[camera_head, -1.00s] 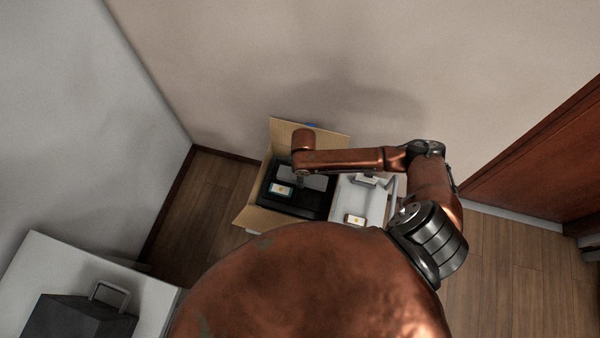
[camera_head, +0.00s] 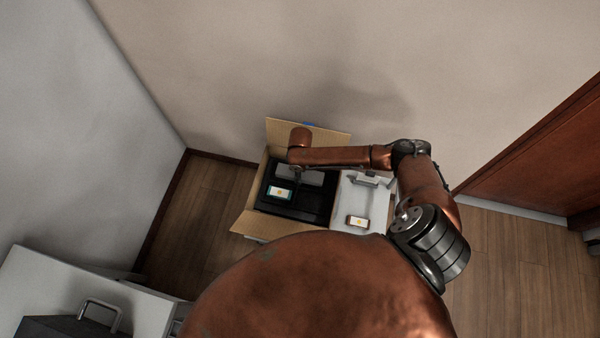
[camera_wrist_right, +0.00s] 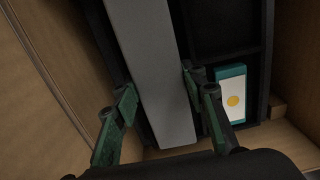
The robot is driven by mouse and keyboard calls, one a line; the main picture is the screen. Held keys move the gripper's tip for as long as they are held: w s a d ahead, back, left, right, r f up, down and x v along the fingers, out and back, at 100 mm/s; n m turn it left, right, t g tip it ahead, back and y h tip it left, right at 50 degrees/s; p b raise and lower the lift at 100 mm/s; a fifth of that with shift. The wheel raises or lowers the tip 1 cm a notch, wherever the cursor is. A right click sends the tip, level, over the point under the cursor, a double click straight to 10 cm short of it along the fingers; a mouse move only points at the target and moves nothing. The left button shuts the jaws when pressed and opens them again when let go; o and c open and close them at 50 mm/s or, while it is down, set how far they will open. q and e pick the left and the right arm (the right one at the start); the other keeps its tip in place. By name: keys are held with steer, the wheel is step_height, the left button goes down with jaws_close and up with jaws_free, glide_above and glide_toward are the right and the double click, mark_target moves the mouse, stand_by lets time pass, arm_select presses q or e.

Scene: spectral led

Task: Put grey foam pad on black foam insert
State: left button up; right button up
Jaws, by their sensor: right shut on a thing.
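The grey foam pad (camera_wrist_right: 155,70) is a long flat piece between the fingers of my right gripper (camera_wrist_right: 158,82), which is shut on it. In the head view the pad (camera_head: 313,178) shows at the back part of the black foam insert (camera_head: 312,206), partly hidden by my right wrist. The insert has compartments and sits inside an open cardboard box; it also shows in the right wrist view (camera_wrist_right: 222,42). I cannot tell whether the pad touches the insert. My left gripper is not in view.
A small teal-edged box (camera_head: 279,192) lies in a compartment of the insert. The cardboard box (camera_head: 252,222) has raised flaps. A white surface (camera_head: 350,195) on its right holds another small box (camera_head: 357,221). A wall stands close behind.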

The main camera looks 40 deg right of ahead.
steer(key=shift+f, duration=0.1)
steer(key=o, duration=0.9)
arm_select(q)
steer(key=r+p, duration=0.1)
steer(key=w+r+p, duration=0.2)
steer(key=p, duration=0.1)
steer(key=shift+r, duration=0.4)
arm_select(e)
step_height(320, 180, up, 12)
steer(key=shift+r, duration=0.15)
